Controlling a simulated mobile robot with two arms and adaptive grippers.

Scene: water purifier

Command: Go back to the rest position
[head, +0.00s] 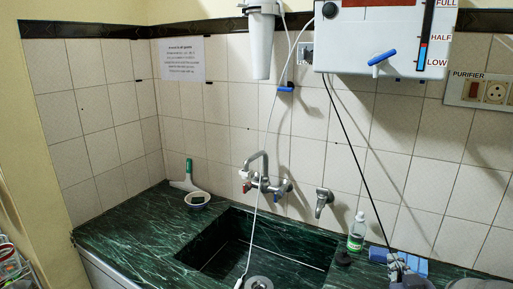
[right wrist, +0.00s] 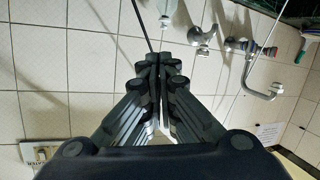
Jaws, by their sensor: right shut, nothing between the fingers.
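My right gripper (head: 396,264) is at the bottom right of the head view, in front of the counter's right part. It fills the middle of the right wrist view (right wrist: 163,62), where its fingers are shut together with nothing between them. The tiled wall shows behind it there. My left gripper is not in view. The white water purifier (head: 375,38) hangs on the wall at the top right of the head view, with a blue tap and a level strip.
The green marble counter (head: 130,235) holds a dark sink (head: 225,245) under the wall tap (head: 262,180). A green-labelled bottle (head: 357,233) and a blue item (head: 380,254) stand near my right gripper. The counter's front left is clear.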

